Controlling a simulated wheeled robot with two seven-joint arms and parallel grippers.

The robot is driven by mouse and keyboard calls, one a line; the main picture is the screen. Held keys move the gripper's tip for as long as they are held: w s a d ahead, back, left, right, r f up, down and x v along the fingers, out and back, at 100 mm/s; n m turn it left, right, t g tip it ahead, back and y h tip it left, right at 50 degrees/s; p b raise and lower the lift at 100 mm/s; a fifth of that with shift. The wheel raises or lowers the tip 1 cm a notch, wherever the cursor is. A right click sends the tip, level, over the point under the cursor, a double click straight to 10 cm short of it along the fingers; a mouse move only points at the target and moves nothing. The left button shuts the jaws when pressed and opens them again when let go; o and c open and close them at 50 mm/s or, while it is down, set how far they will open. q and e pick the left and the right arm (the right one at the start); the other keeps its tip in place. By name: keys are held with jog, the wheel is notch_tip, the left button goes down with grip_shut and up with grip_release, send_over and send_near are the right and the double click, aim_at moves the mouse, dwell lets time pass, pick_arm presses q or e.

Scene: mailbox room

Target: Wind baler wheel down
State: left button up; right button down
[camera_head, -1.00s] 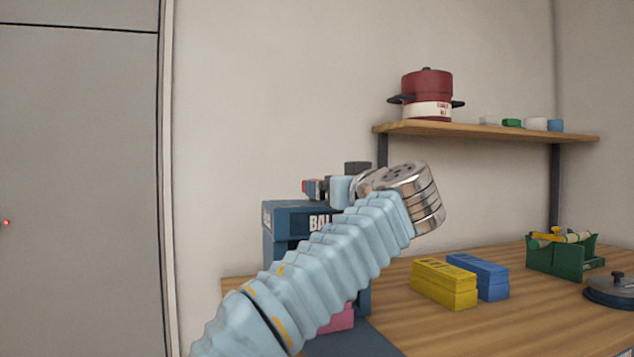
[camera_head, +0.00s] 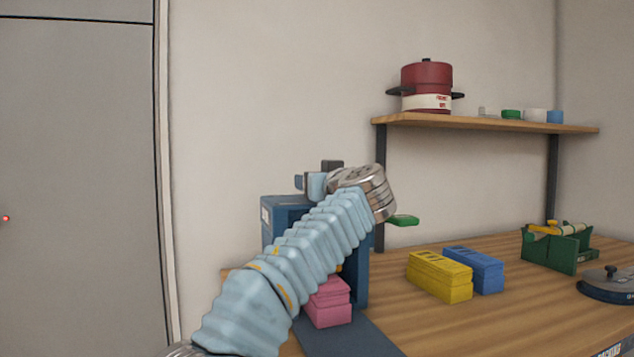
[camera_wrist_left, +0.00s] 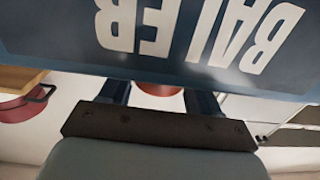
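The baler (camera_head: 362,275) is a dark blue open-fronted box on the wooden bench, with a pink stack (camera_head: 328,302) low inside it. Its BALER lettering (camera_wrist_left: 190,35) fills the top of the left wrist view, upside down. My left gripper (camera_head: 312,184) is at the baler's top, and my arm hides much of its front. In the left wrist view its fingers (camera_wrist_left: 158,97) stand apart, their tips hidden behind the lettered panel. A red rounded piece (camera_wrist_left: 160,90) shows between them; I cannot tell whether it is the wheel or is touched. My right gripper is out of view.
A flat green piece (camera_head: 403,220) shows just right of my wrist. Yellow (camera_head: 440,276) and blue (camera_head: 475,269) blocks, a green caddy (camera_head: 548,252) and a dark round lidded thing (camera_head: 607,287) stand on the bench. A red pot (camera_head: 427,85) is on the shelf.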

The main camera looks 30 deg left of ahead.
pick_arm(q)
jog(key=c, duration=0.5)
jog(key=shift+c, duration=0.2)
jog(key=shift+f, duration=0.1)
